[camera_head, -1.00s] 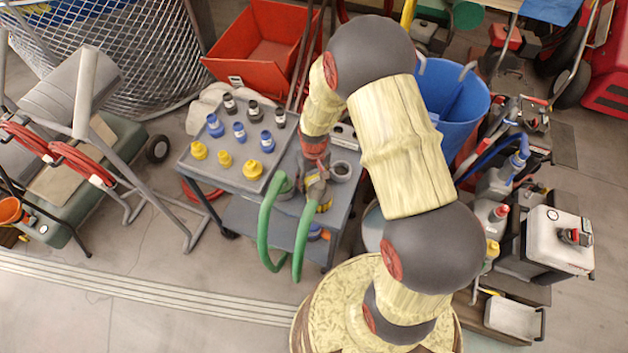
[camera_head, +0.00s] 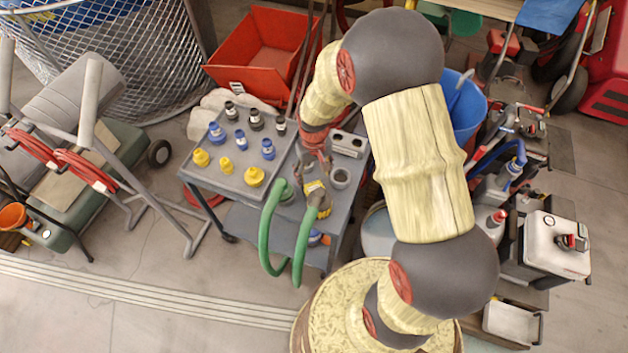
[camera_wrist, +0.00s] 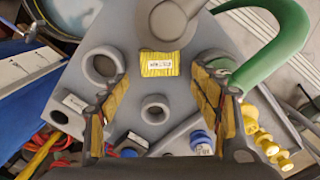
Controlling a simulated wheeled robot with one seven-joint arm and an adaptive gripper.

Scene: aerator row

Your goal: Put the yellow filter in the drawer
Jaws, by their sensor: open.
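The yellow filter (camera_wrist: 160,63) is a small pleated yellow block with a white label. In the wrist view it sits on the grey cart top (camera_wrist: 130,112) against a rounded grey part. In the head view a yellow patch that appears to be it (camera_head: 311,186) shows just below my gripper (camera_head: 316,166). In the wrist view my gripper (camera_wrist: 160,76) is open, its yellow-padded fingers apart on either side of the filter's line, with nothing between them. I cannot tell its height above the filter. A pale open box (camera_head: 512,322) at lower right may be the drawer.
A tray (camera_head: 222,178) holds several yellow, blue and black fittings. Green hoses (camera_head: 266,235) loop over the cart's front. Grey ring-shaped sockets (camera_wrist: 102,65) stand near the fingers. A red bin (camera_head: 262,50) and a blue bucket (camera_head: 464,108) stand behind.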

